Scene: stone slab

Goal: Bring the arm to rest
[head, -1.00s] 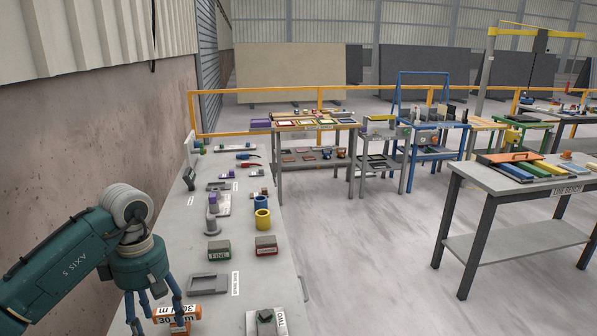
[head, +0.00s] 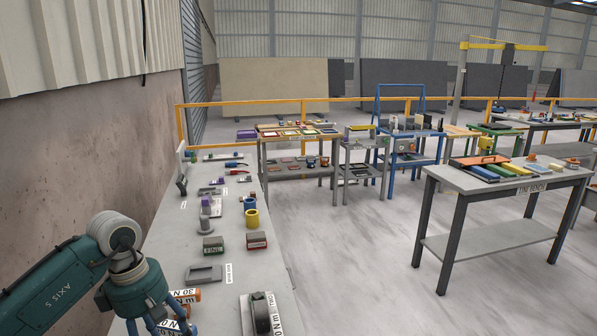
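My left arm, teal with a light grey joint, comes in from the left in the head view. Its gripper (head: 160,326) points down over the near left of the long grey bench (head: 222,295). Its blue fingers stand apart, but their tips are cut off by the bottom edge. An orange piece with a white label (head: 186,295) shows just behind the fingers. Another labelled piece is partly hidden among them, and I cannot tell whether it is gripped. My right gripper is out of view.
A wall (head: 70,160) runs along the left. Open floor (head: 345,260) lies to the right.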

